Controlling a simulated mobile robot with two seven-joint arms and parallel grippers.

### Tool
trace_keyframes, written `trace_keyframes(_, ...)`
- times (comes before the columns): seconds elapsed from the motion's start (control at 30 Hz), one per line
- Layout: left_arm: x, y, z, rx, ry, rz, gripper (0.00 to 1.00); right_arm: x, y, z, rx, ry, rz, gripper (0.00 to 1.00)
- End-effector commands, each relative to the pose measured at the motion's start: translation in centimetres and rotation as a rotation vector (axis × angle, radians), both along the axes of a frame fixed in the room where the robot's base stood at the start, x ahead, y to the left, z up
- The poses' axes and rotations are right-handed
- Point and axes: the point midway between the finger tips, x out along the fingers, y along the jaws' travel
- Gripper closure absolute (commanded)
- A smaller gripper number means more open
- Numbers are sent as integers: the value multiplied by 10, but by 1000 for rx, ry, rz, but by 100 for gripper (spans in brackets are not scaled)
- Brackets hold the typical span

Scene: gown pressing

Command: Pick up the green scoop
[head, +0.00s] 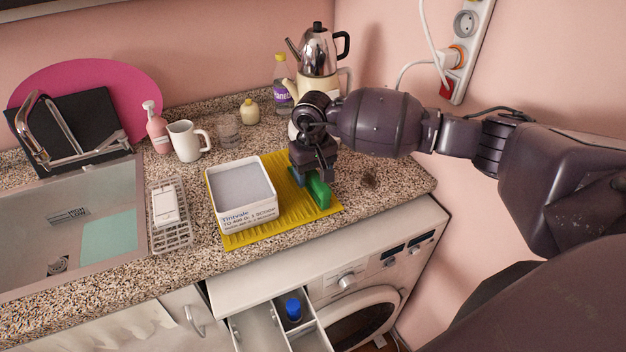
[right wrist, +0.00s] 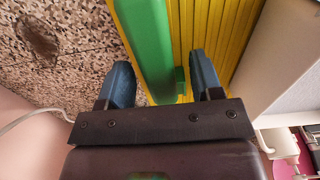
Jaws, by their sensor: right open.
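The green scoop (head: 319,192) lies at the right part of the yellow ribbed mat (head: 240,238). In the right wrist view the scoop (right wrist: 150,45) runs up from between my fingers, with a small green tab on its right side. My right gripper (head: 308,178) is over the scoop, pointing down. In the right wrist view its blue fingers (right wrist: 162,82) are apart, one on each side of the scoop's near end. I cannot tell whether either finger touches it. My left gripper is not in view.
A white box of powder (head: 243,216) stands on the mat, left of the scoop. A kettle (head: 318,50) and a bottle (head: 281,82) stand behind. The sink (head: 110,245) is at left. Below the counter, an open washer drawer (head: 262,330) holds a blue-capped part.

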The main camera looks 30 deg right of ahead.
Motion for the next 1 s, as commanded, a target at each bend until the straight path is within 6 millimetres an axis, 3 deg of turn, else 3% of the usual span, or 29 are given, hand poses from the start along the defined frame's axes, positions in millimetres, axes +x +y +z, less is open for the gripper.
trace_keyframes(1.0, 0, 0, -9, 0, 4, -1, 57, 0, 0, -5, 0, 1, -1, 40)
